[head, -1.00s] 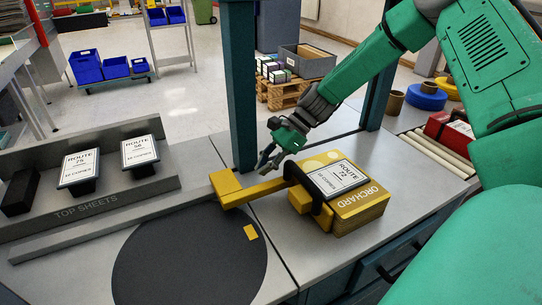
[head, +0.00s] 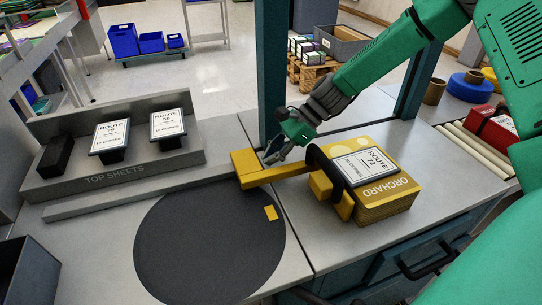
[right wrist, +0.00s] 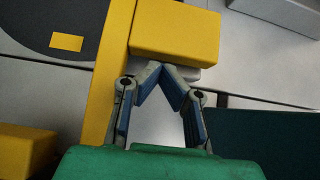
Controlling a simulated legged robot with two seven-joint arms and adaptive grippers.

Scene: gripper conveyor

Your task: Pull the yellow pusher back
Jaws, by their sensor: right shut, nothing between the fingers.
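The yellow pusher (head: 275,175) is a long bar with a block at its left end, lying across the table beside the round dark disc (head: 205,250). Its right end meets a dark upright loop next to a bundle (head: 375,190) labelled ORCHARD, with a ROUTE 72 sheet on top. My right gripper (head: 271,158) is shut and empty, just behind the bar near the end block. In the right wrist view its fingertips (right wrist: 163,68) meet at the edge of the yellow end block (right wrist: 175,33); I cannot tell whether they touch it. My left gripper is not in view.
A grey rack marked TOP SHEETS (head: 120,175) holds two route cards at the left. A teal post (head: 270,70) stands close behind the gripper. A roller conveyor (head: 480,150) with a red bundle lies at the right.

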